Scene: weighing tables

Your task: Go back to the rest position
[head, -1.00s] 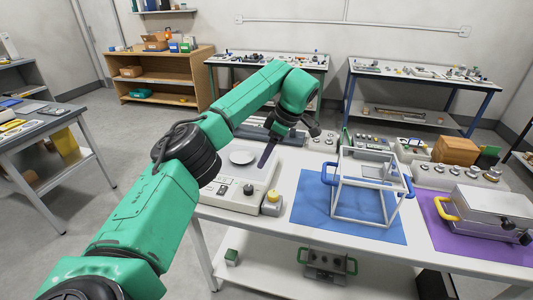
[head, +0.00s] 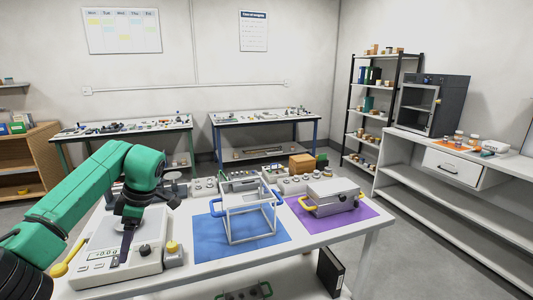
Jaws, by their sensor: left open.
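My left gripper (head: 126,238) hangs down over the weighing scale (head: 100,256) at the left of the near table, with its arm coming in from the left. It is open, and nothing shows between its fingers. The scale's display reads about zero. A white frame cage with blue handles (head: 247,218) stands on the blue mat (head: 207,245). A silver box with a yellow handle (head: 333,194) sits on the purple mat (head: 364,212). My right gripper is out of view.
Several weights (head: 205,187) and a brown box (head: 302,164) stand along the table's back edge. Two workbenches (head: 262,118) line the back wall. A shelf rack (head: 364,128) and a white counter (head: 440,200) stand at the right, with open floor before them.

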